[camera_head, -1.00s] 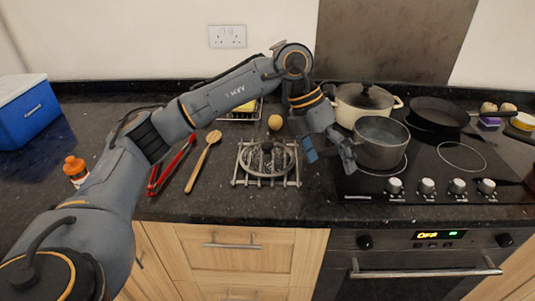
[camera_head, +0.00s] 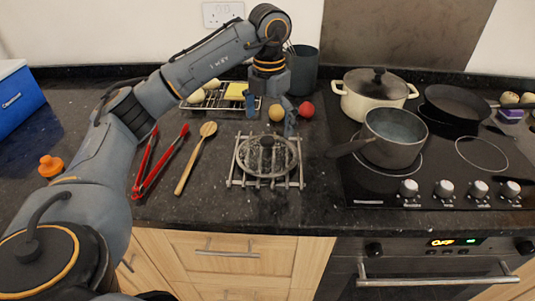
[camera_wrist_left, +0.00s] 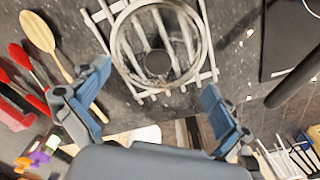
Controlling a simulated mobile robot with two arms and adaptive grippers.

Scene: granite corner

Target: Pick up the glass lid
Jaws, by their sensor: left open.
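The glass lid (camera_head: 266,162) is round and clear, with a metal rim and a dark knob. It lies flat on a wire trivet (camera_head: 236,183) on the counter. My left gripper (camera_head: 270,114) is open and empty, pointing down just behind the lid in the head view. In the left wrist view, the lid (camera_wrist_left: 158,63) lies beyond and between the spread fingertips of the gripper (camera_wrist_left: 155,88), apart from them. My right gripper is in neither view.
A grey saucepan (camera_head: 393,145) on the hob has its handle reaching toward the trivet. A lidded cream pot (camera_head: 360,102) stands behind. A wooden spoon (camera_head: 194,160) and red tongs (camera_head: 151,165) lie left. The counter in front is clear.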

